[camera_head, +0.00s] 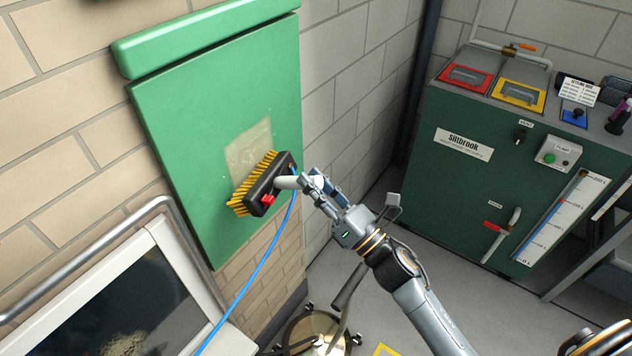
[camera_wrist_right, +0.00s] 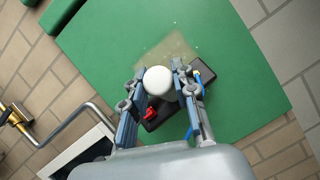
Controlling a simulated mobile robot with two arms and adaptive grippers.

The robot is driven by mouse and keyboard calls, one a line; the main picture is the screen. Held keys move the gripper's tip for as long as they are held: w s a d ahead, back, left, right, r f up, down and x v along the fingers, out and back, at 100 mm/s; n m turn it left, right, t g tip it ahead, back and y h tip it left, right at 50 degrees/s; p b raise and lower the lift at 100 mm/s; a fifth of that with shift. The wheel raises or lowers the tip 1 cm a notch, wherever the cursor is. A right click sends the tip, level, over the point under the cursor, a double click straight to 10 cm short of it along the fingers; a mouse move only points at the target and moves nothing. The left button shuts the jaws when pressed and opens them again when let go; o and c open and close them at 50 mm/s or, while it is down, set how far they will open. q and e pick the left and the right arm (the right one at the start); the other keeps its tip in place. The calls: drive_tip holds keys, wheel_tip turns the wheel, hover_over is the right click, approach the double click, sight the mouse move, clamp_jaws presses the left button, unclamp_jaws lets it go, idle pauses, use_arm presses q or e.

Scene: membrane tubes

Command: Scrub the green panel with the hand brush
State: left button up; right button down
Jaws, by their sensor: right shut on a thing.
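The green panel (camera_head: 190,120) hangs on the brick wall at the upper left in the head view. It carries a pale beige stain (camera_head: 249,146) near its middle. The hand brush (camera_head: 268,186) has a black body, yellow bristles, a red part and a pale handle. It lies over the panel just below the stain, bristles toward the panel; I cannot tell whether they touch it. My right gripper (camera_head: 314,183) is shut on the brush's handle. In the right wrist view the fingers (camera_wrist_right: 157,84) flank the white handle end. My left gripper is not in view.
A blue hose (camera_head: 250,268) runs down from the brush. A white-framed basin (camera_head: 150,280) with a metal rail stands at the lower left. A dark green Siltbrook cabinet (camera_head: 470,180) stands at the right. A round stand (camera_head: 312,330) is on the floor below.

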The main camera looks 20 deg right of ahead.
drive_tip(key=shift+r, duration=0.15)
drive_tip(key=shift+f+b, duration=1.35)
drive_tip(key=shift+b, duration=0.05)
drive_tip(key=shift+f+b, duration=1.4)
drive_tip(key=shift+f, duration=0.1)
drive_tip(key=shift+f+b, duration=1.4)
drive_tip(key=shift+b, duration=0.05)
